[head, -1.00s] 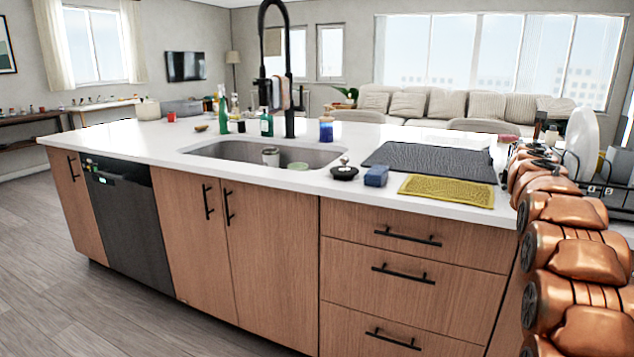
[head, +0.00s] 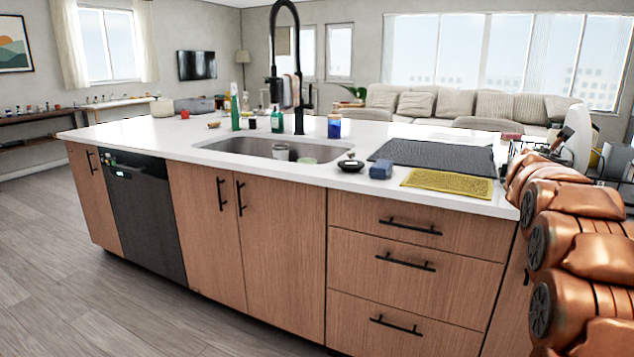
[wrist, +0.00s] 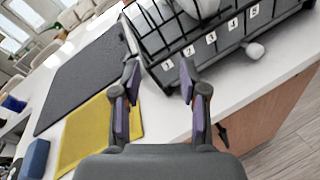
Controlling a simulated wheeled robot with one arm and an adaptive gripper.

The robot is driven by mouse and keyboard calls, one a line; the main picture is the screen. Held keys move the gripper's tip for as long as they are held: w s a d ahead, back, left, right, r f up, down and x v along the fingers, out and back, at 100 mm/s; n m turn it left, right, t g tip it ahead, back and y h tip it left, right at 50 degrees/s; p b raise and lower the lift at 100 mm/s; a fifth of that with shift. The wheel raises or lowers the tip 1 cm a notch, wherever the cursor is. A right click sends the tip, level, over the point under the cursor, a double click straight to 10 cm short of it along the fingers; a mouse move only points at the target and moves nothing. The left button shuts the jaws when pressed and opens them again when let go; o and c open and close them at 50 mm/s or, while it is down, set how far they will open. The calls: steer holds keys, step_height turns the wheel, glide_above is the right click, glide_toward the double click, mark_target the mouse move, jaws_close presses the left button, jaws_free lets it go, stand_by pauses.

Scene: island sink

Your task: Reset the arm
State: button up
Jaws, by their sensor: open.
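My gripper (wrist: 160,95) shows in the wrist view with its two fingers spread apart and nothing between them. It hangs over the right end of the white island counter, in front of a black wire dish rack (wrist: 200,45) with numbered labels. In the head view my copper-coloured arm (head: 575,250) reaches along the right edge. The fingers are hard to make out there among the rack and the arm.
The counter holds a yellow mat (head: 448,185), a dark drying mat (head: 430,155), a blue sponge (head: 381,169) and a black-lidded item (head: 350,164). The sink (head: 260,147) with its tall black faucet (head: 298,70) lies left of these. Grey floor (head: 60,270) is open at left.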

steer(key=s+a+f+m+g+y, duration=0.35)
steer(key=s+a+f+m, duration=0.35)
steer(key=s+a+f, duration=0.45)
steer(key=s+a+f+m+g+y, duration=0.2)
steer(key=s+a+f+m+g, duration=0.45)
steer(key=s, duration=0.85)
steer(key=s+a+f+m+g+y, duration=0.25)
steer(key=s+a+f+m, duration=0.3)
steer(key=s+a, duration=0.65)
steer(key=s+a+f+m+g+y, duration=0.3)
steer(key=s+a+f, duration=0.4)
steer(key=s, duration=0.9)
step_height(320, 180, up, 25)
steer(key=s+a+t+p, duration=0.1)
steer(key=p, duration=2.1)
steer(key=shift+s+r+m+t+p, duration=0.2)
steer(key=shift+m+t+p, duration=0.15)
steer(key=shift+m+p, duration=0.05)
